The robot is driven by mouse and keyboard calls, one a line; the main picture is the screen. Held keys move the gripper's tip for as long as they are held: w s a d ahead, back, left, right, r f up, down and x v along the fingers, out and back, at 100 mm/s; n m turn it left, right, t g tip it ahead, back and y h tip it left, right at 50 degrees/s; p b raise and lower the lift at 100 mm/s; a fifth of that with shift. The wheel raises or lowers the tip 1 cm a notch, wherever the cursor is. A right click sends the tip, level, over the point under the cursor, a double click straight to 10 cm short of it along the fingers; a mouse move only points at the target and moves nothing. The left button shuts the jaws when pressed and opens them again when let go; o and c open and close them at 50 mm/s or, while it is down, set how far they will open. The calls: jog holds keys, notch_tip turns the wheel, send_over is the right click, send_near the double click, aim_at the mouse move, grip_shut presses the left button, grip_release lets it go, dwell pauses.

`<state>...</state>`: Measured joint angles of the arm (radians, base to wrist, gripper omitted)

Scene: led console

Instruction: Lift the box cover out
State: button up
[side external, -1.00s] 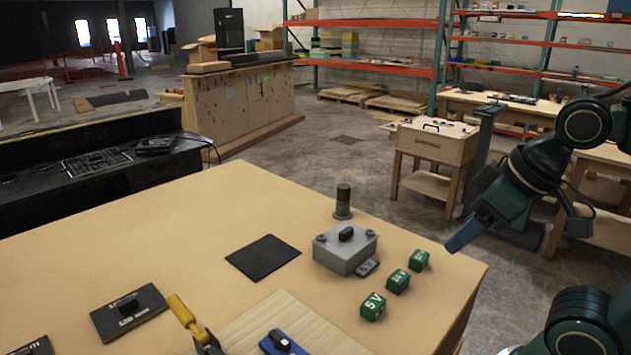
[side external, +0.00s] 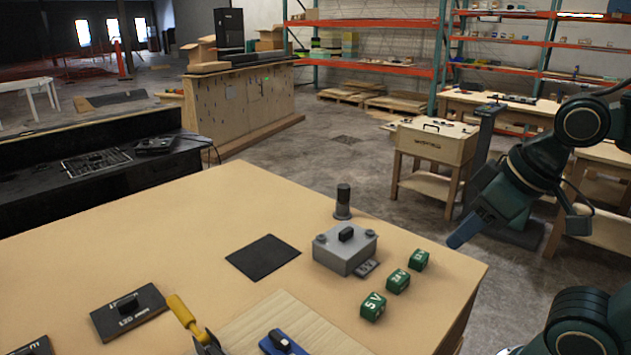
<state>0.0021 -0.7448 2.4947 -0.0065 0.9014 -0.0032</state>
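A grey box (side external: 343,257) stands on the wooden table. Its cover (side external: 346,243) is on top, with a black handle (side external: 347,234) standing up from it. The handle is free of any grip. My gripper (side external: 462,238) is in the air at the right, past the box and above the table's right edge. It points down and to the left, apart from everything. Its fingers are seen edge-on, so I cannot tell whether they are open or shut. The inside of the box is hidden.
Three green blocks (side external: 372,306) lie right of the box, with a small grey tag (side external: 368,268) beside it. A dark cylinder (side external: 343,201) stands behind. A black mat (side external: 263,257) lies left. A yellow-handled tool (side external: 182,312) and a blue part (side external: 282,343) are in front.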

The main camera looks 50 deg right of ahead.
jog(key=w+a+r+n+g+y, duration=0.1)
jog(key=w+r+n+y, duration=0.2)
jog(key=w, duration=0.4)
jog(key=w+a+r+n+g, duration=0.1)
jog(key=w+r+n+g, duration=0.15)
jog(key=w+n, duration=0.4)
jog(key=w+d+f+n+g+y, duration=0.1)
jog(key=w+d+f+n, duration=0.3)
jog(key=w+d+n, duration=0.4)
jog(key=shift+w+d+g+y, duration=0.3)
jog(key=shift+w+d+g, duration=0.25)
jog(key=shift+w+d, duration=0.55)
jog(key=shift+s+f+n, duration=0.1)
jog(key=shift+n, duration=0.15)
send_over(354, 233)
jog(key=shift+w+d+f, duration=0.1)
jog(key=shift+d+f, duration=0.05)
jog(key=shift+f, duration=1.15)
jog(key=shift+w+d+f, duration=0.1)
jog(key=shift+f, duration=1.15)
jog(key=shift+w+d+f, duration=0.1)
jog(key=shift+d+f, duration=0.05)
jog(key=shift+f, duration=1.15)
